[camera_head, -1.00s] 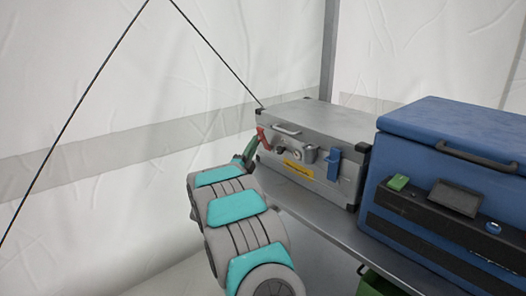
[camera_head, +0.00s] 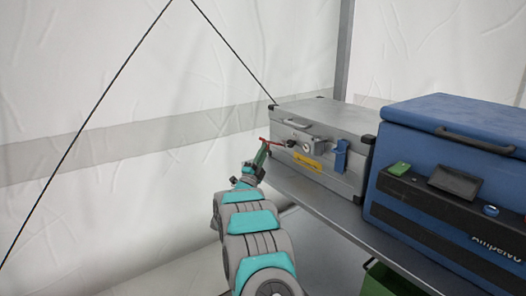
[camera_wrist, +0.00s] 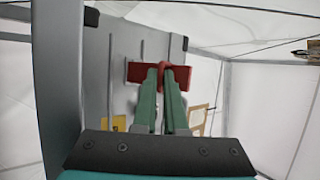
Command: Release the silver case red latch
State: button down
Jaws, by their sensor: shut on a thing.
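The silver case (camera_head: 330,125) sits on the grey shelf in the head view. Its red latch (camera_head: 270,143) is at the left of its front face and sticks out from it; a blue latch (camera_head: 340,156) is at the right. My gripper (camera_head: 262,155) is at the red latch. In the wrist view the green fingers of my gripper (camera_wrist: 164,80) are shut on the red latch (camera_wrist: 141,72), which runs across between their tips. The case (camera_wrist: 97,60) shows behind it. The exact hold on the latch is partly hidden by the fingers.
A blue box (camera_head: 450,150) with a black front panel, a green button and a handle stands right of the case. Both are on the grey shelf (camera_head: 310,200). A green bin (camera_head: 385,281) is below. White tent walls and a dark cord are at the left, where there is free room.

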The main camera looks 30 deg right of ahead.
jog(key=shift+s+d, duration=0.15)
jog(key=shift+d, duration=0.2)
jog(key=c, duration=1)
grip_release()
jog(key=shift+d, duration=0.1)
jog(key=shift+c, duration=0.2)
jog(key=shift+o, duration=0.3)
jog(key=shift+r, duration=0.1)
jog(key=shift+a, duration=0.2)
jog(key=shift+a, duration=0.25)
jog(key=v, duration=0.7)
jog(key=shift+f+p, duration=0.2)
jog(key=shift+p, duration=0.15)
